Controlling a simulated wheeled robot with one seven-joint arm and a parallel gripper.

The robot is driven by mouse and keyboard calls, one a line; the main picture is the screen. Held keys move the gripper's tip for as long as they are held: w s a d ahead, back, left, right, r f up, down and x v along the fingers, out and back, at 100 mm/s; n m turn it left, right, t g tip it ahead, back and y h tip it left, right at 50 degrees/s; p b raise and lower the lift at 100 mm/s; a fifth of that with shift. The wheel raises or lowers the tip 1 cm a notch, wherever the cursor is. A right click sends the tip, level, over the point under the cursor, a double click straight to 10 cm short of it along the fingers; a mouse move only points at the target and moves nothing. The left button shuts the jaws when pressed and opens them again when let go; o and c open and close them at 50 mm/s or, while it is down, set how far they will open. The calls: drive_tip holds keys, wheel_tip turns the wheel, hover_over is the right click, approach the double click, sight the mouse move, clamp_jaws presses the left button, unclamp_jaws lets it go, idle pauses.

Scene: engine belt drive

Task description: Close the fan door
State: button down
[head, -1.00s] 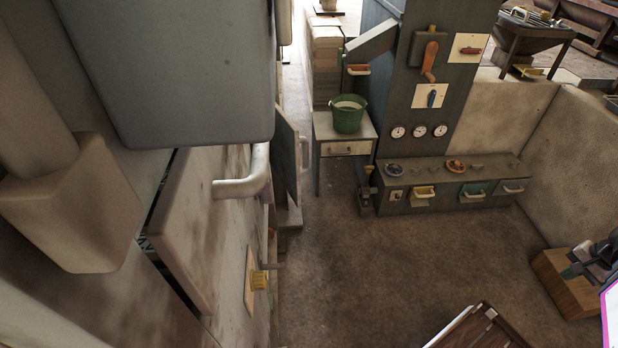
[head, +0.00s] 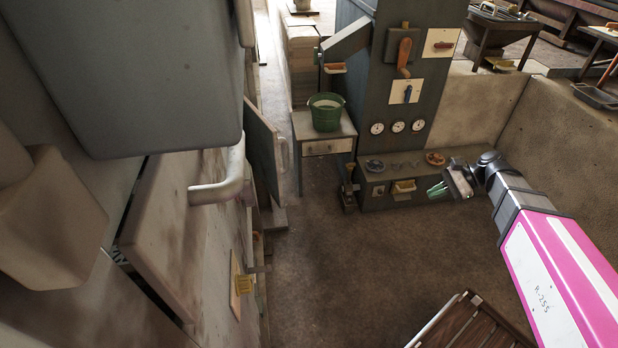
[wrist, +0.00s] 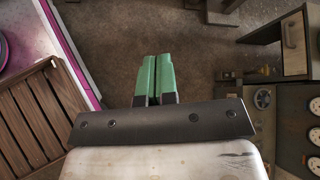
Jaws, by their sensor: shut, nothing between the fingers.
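My gripper (head: 437,190) is at the right, far from both doors. Its green fingers are shut and empty, also in the wrist view (wrist: 152,80), pointing over bare floor. Neither door can be made out in the wrist view.
A green bucket (head: 326,112) stands on a small cabinet at the back, left of a gauge panel (head: 398,127). A slatted wooden piece (head: 470,325) is at the bottom. The middle floor is clear.

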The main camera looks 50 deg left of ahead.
drive_tip(key=s+a+r+g+h, duration=0.1)
drive_tip(key=s+a+r+g, duration=0.35)
drive_tip(key=s+a, duration=0.65)
drive_tip(key=n+g+h, duration=0.2)
drive_tip(key=g+h, duration=0.2)
drive_tip(key=g, duration=0.1)
approach(281, 182)
drive_tip(key=shift+m+t, duration=0.25)
drive_tip(key=shift+m, duration=0.05)
drive_tip(key=s, duration=0.4)
drive_tip(key=s+a, duration=0.1)
drive_tip(key=s, duration=0.2)
drive_tip(key=shift+s+a+f, duration=0.1)
drive_tip(key=shift+a+f, duration=0.05)
drive_tip(key=s+m+y, duration=0.1)
drive_tip(key=s+y, duration=0.1)
drive_tip(key=s, duration=0.2)
drive_tip(key=s+a+m+t+y, duration=0.1)
drive_tip(key=s+m+y, duration=0.1)
drive_tip(key=s, duration=0.3)
drive_tip(key=shift+s+a+y, duration=0.3)
drive_tip(key=shift+a+y, duration=0.05)
drive_tip(key=shift+y, duration=0.15)
